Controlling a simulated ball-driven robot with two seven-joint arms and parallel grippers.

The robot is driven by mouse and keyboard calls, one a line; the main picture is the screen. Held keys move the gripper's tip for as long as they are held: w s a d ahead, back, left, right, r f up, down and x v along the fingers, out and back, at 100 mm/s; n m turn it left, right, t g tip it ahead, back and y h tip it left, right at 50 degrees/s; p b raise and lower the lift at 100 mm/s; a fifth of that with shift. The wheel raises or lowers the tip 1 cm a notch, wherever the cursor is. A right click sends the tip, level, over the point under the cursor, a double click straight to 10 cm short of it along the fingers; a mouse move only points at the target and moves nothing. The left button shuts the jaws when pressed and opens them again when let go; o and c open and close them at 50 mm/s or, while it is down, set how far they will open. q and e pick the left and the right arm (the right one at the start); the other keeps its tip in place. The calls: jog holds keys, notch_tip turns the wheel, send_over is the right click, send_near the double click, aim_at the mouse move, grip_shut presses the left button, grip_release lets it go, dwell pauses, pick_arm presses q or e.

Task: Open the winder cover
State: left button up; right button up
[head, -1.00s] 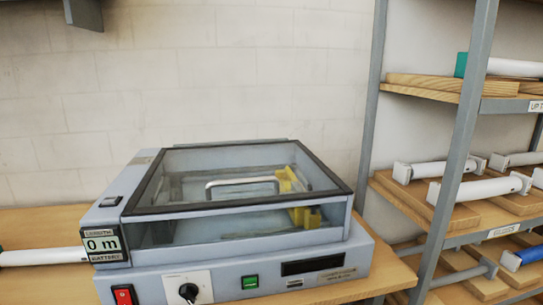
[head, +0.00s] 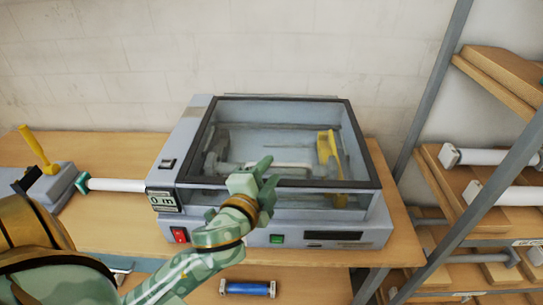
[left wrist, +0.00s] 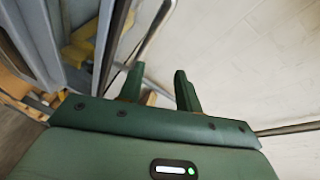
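The winder cover (head: 195,160), a clear panel in a dark frame, lies closed on the blue-grey laminator (head: 300,232). My left gripper (head: 262,172) is in front of the cover's front edge, over the middle of the machine, and hides part of it. In the left wrist view its two green fingers (left wrist: 160,88) stand apart with nothing held between them. A pale metal bar (left wrist: 155,28), apparently the cover's handle, runs just beyond the left finger's tip. Whether the finger touches it I cannot tell. My right gripper is in neither view.
A white roll (head: 118,185) and a device with a yellow lever (head: 37,148) are on the table to the left. A blue roll (head: 248,288) lies below the tabletop. A shelf rack (head: 440,130) with several rolls stands close on the right. The wall is behind.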

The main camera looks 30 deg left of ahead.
pick_arm(q)
jog(key=w+d+r+m+t+h, duration=0.3)
jog(key=r+m+t+h, duration=0.15)
jog(key=r, duration=0.45)
jog(key=s+d+r+m+g+h, duration=0.25)
jog(key=d+r+m+h, duration=0.65)
jog(key=m+h, duration=0.7)
jog(key=m+g+y, duration=1.4)
jog(key=m+y, duration=0.1)
jog(key=m, duration=0.1)
send_near(276, 164)
jog(key=shift+h, duration=0.25)
jog(key=x, duration=0.8)
jog(key=shift+a, duration=0.25)
